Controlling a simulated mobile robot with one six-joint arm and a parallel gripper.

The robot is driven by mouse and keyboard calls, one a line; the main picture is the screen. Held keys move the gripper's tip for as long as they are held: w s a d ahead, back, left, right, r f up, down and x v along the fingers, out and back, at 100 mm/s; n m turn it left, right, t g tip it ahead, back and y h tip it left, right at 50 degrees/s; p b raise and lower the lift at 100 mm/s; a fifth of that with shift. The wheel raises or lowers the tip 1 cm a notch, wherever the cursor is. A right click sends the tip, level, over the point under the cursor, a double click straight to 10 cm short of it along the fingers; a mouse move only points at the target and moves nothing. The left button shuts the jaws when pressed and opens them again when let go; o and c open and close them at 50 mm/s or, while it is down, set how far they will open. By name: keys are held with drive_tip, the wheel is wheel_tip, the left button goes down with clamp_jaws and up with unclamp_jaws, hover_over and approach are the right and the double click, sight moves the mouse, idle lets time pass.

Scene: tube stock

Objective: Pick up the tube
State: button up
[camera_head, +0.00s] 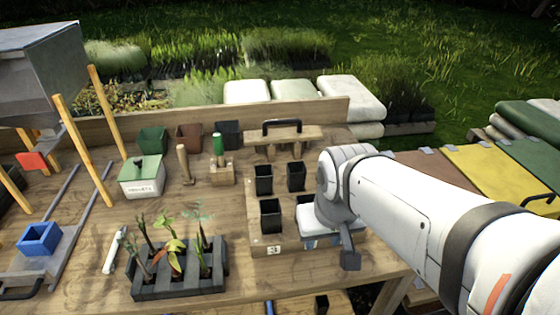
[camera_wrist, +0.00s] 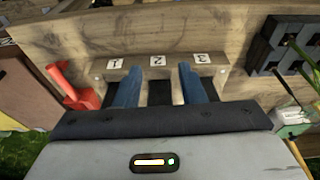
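My gripper (camera_wrist: 160,88) is open in the wrist view, with its two blue fingers apart over a wooden rack (camera_wrist: 215,68). The rack's front has labels 1, 2 and 3. A dark tube or slot (camera_wrist: 158,94) shows between the fingers, behind label 2; I cannot tell whether the fingers touch it. In the head view the rack (camera_head: 259,240) holds several black square tubes, such as one at back left (camera_head: 263,180), one at back right (camera_head: 296,178) and one at front left (camera_head: 270,216). My wrist hides the rack's right part and the fingertips there.
A dark tray of seedlings (camera_head: 180,288) stands left of the rack; it also shows in the wrist view (camera_wrist: 268,62). A wooden handled block (camera_head: 283,139) stands behind. A green-lidded box (camera_head: 142,176), dibbers and a blue square holder (camera_head: 38,239) are further left. A red object (camera_wrist: 75,88) lies beside the rack.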

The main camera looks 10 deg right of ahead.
drive_tip(key=shift+o, duration=0.4)
drive_tip(key=shift+d, duration=0.15)
drive_tip(key=shift+o, duration=0.9)
drive_tip(key=shift+w+r, duration=0.2)
drive_tip(key=o, duration=0.4)
drive_tip(key=shift+g, duration=0.5)
drive_tip(key=w+p, duration=0.1)
drive_tip(key=w+r+p, duration=0.1)
drive_tip(key=w, duration=0.1)
drive_tip(key=w+r+p, duration=0.1)
drive_tip(key=w, duration=0.1)
drive_tip(key=shift+w, duration=0.15)
drive_tip(key=shift+o, duration=0.4)
drive_tip(key=shift+g, duration=0.8)
drive_tip(key=w+p, duration=0.1)
drive_tip(key=w, duration=0.1)
drive_tip(key=w+p, duration=0.1)
drive_tip(key=w, duration=0.2)
drive_tip(key=w+p, duration=0.1)
drive_tip(key=w, duration=0.2)
drive_tip(key=shift+d+f, duration=0.35)
drive_tip(key=shift+w+f+p, duration=0.15)
drive_tip(key=shift+f+p, duration=0.7)
drive_tip(key=shift+f, duration=3.15)
